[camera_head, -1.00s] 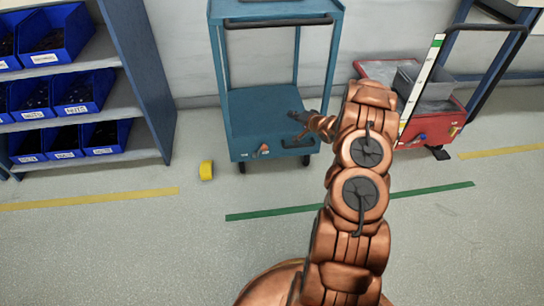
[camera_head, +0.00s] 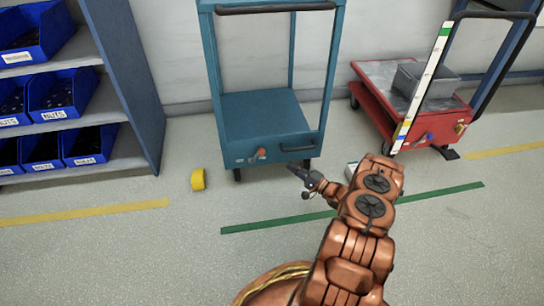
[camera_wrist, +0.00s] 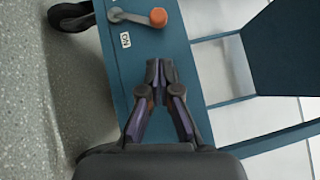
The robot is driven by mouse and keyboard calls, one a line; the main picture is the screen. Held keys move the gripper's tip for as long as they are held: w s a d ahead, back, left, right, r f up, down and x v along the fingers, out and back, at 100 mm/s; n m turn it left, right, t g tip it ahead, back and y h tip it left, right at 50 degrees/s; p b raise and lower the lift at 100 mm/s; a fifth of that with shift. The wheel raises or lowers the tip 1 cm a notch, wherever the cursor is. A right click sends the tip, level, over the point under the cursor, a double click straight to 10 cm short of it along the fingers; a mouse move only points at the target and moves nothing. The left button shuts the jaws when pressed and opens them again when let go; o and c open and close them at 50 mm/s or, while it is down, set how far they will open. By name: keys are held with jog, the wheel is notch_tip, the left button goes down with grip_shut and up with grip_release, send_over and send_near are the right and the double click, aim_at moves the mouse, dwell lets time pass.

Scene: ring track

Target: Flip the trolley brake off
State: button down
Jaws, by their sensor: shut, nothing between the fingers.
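The blue trolley (camera_head: 265,118) stands against the wall in the head view. Its brake lever (camera_head: 259,154), with an orange knob, is low on the trolley's front panel. In the wrist view the grey lever arm (camera_wrist: 130,16) ends in the orange knob (camera_wrist: 158,17), beside a small label reading "ON" (camera_wrist: 125,40). My gripper (camera_head: 293,168) is in front of the trolley's lower right edge, to the right of the lever. In the wrist view my gripper (camera_wrist: 156,66) is shut and empty, its tips apart from the knob in the picture.
A red trolley (camera_head: 420,105) with a grey bin stands at right. A shelf (camera_head: 110,105) with blue bins is at left. A yellow roll (camera_head: 198,179) lies on the floor left of the blue trolley. A green floor line (camera_head: 260,224) crosses clear floor.

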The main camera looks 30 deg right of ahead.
jog(key=shift+w+a, duration=0.15)
jog(key=b, duration=0.4)
send_near(257, 157)
notch_tip(257, 157, up, 5)
jog(key=w, duration=0.3)
jog(key=shift+w+d+r, duration=0.1)
jog(key=shift+w+d, duration=0.15)
jog(key=shift+w, duration=0.1)
jog(key=shift+a+r, duration=0.1)
jog(key=shift+r, duration=0.05)
